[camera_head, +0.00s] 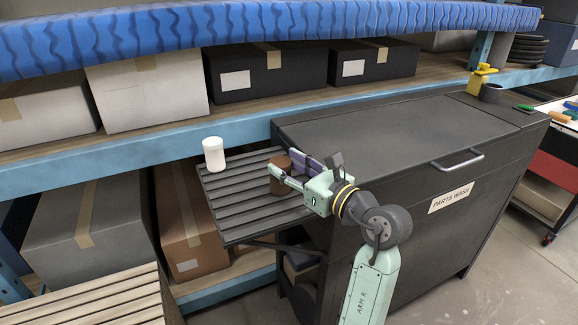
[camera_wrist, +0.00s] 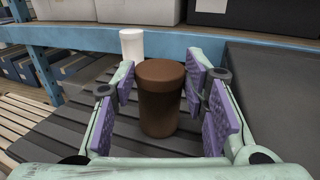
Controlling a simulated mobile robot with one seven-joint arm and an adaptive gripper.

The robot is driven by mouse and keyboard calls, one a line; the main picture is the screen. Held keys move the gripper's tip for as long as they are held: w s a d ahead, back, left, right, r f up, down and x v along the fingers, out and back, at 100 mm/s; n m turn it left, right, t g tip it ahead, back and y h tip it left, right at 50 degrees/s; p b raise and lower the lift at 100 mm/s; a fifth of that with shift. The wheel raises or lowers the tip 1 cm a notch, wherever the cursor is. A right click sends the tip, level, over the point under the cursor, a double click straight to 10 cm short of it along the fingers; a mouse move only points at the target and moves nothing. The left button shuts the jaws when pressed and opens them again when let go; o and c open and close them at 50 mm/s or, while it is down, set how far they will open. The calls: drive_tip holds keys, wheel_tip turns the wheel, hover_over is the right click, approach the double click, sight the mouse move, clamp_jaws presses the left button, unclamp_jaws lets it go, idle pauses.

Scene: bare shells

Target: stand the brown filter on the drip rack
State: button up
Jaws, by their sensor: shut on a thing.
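The brown filter (camera_head: 279,180) is an upright cylinder with a wider cap. It is at the right part of the slatted dark drip rack (camera_head: 234,215). My gripper (camera_head: 285,165) is shut on the filter, with a finger on each side of it. In the wrist view, the filter (camera_wrist: 160,108) stands between the purple finger pads, upright. The slats of the rack (camera_wrist: 70,145) show below and to its left. I cannot tell whether its base touches the slats.
A white canister (camera_head: 214,154) stands at the rack's back left corner. The parts washer (camera_head: 400,135) adjoins the rack on the right. A blue shelf edge (camera_head: 130,150) with boxes runs behind. The rack's left and front slats are clear.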

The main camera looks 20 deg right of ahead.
drive_tip(key=o, duration=1.2)
drive_tip(key=shift+f, duration=0.1)
drive_tip(key=shift+c, duration=0.2)
drive_tip(key=shift+r, duration=0.3)
drive_tip(key=b+v, duration=0.3)
drive_tip(key=v, duration=0.9)
